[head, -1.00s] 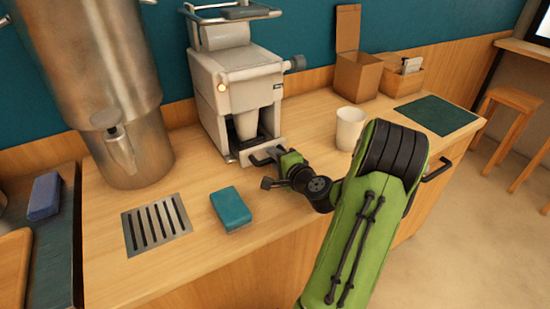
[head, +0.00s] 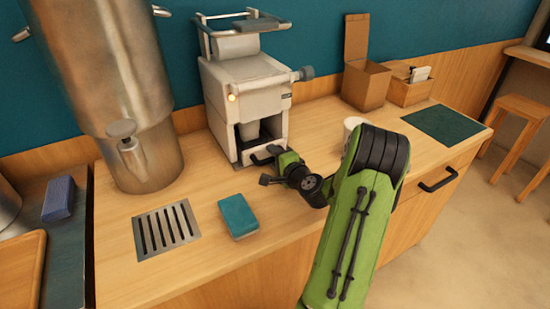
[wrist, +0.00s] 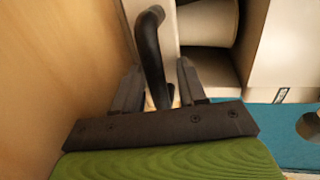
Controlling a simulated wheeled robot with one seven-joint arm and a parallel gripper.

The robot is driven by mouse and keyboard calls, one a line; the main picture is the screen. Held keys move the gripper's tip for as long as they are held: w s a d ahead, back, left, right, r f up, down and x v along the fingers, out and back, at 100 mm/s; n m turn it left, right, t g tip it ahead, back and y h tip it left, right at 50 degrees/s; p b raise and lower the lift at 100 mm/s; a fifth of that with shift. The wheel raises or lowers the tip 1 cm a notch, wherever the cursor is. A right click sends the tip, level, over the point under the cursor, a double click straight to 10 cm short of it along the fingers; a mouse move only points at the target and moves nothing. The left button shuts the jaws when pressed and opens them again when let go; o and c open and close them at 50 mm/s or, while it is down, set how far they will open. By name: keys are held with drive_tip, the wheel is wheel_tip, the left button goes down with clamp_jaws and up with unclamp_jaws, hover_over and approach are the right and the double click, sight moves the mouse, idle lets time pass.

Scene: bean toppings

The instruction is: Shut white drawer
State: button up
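The white drawer (head: 248,155) is at the base of the grey-white machine (head: 250,95) in the head view, looking nearly level with the machine's front. Its black handle (head: 262,159) is beside my gripper (head: 273,168). In the wrist view the handle (wrist: 150,50) stands between the two dark fingers of my gripper (wrist: 158,82). The fingers are apart, with gaps beside the handle, so they look open around it. A pale cup (head: 249,129) stands inside the machine's opening above the drawer. Whether the drawer is fully closed is hard to see.
A teal sponge (head: 238,215) and a metal drain grate (head: 166,230) lie on the counter to the left. A white cup (head: 352,123) is partly hidden behind my arm. A large steel urn (head: 110,90) stands left of the machine. Cardboard boxes (head: 365,85) stand at the back right.

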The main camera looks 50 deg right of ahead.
drive_tip(key=b+v, duration=0.1)
drive_tip(key=v, duration=1.2)
drive_tip(key=shift+s, duration=0.4)
drive_tip(key=shift+s+a+r+b, duration=0.15)
drive_tip(key=shift+s+b, duration=0.3)
drive_tip(key=shift+b, duration=0.6)
drive_tip(key=shift+s+a+r+b, duration=0.1)
drive_tip(key=shift+s+a+b, duration=0.15)
drive_tip(key=shift+s+b, duration=0.25)
